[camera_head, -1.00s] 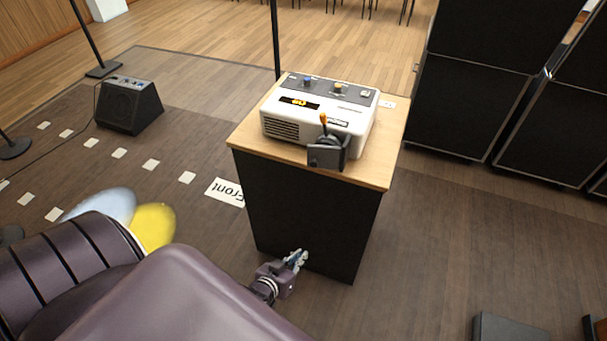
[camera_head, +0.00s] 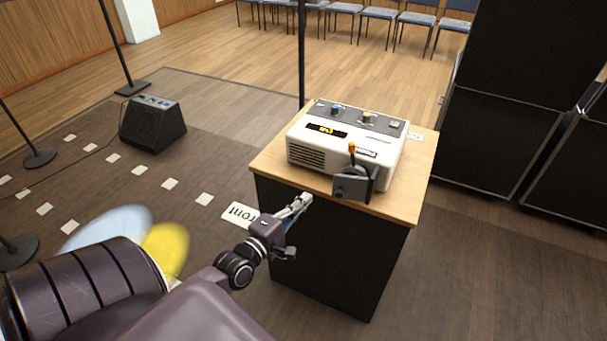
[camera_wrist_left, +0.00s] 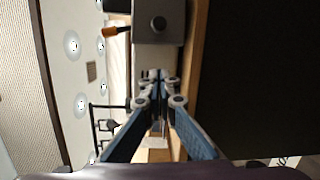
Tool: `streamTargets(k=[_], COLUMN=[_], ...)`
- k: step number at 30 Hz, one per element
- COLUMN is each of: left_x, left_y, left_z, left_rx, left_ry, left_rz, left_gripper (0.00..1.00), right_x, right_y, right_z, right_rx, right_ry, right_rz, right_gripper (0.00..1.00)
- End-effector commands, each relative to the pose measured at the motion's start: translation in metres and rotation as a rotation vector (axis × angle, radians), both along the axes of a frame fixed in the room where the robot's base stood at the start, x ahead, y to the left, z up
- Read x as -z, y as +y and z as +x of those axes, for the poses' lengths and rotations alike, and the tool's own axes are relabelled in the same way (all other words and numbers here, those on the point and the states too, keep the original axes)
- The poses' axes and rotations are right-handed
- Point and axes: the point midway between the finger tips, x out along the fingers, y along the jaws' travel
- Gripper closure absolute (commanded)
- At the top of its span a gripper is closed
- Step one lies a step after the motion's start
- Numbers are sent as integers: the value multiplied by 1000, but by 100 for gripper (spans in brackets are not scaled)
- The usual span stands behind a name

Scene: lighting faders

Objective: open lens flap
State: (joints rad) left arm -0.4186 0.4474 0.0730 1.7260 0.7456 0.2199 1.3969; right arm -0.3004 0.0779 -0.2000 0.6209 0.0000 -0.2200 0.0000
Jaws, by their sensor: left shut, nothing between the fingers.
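A white projector-like machine (camera_head: 345,150) stands on a wooden-topped black stand. A dark grey square flap (camera_head: 351,188) sits at its near front corner, beside a round black part that may be the lens. My right gripper is not seen.
The wooden stand top (camera_head: 405,200) has a bare strip in front of the machine, and its edge lies close to my left gripper. Black cabinets (camera_head: 490,140) stand at the right. A black floor speaker (camera_head: 152,124) stands at the left.

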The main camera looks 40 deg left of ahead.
Motion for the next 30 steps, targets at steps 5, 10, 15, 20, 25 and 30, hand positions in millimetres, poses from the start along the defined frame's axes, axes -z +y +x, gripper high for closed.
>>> streamTargets(k=[5,10,15,20,25,30], left_x=[-1,1,-3,-4,-5,-4], left_y=[3,5,-18,-32,-37,-37], left_z=[36,67,63,60,60,60], left_rx=[-1,-1,-1,0,3,4], left_ry=[-3,-2,2,-1,-5,-3], left_rz=[3,2,-2,1,2,2], left_gripper=[100,100,100,100,100,100], right_x=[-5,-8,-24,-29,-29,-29], right_y=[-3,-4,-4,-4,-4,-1], right_z=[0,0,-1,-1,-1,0], right_rx=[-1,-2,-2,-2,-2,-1], right_ry=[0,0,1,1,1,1], right_rz=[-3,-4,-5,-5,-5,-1], right_gripper=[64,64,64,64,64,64])
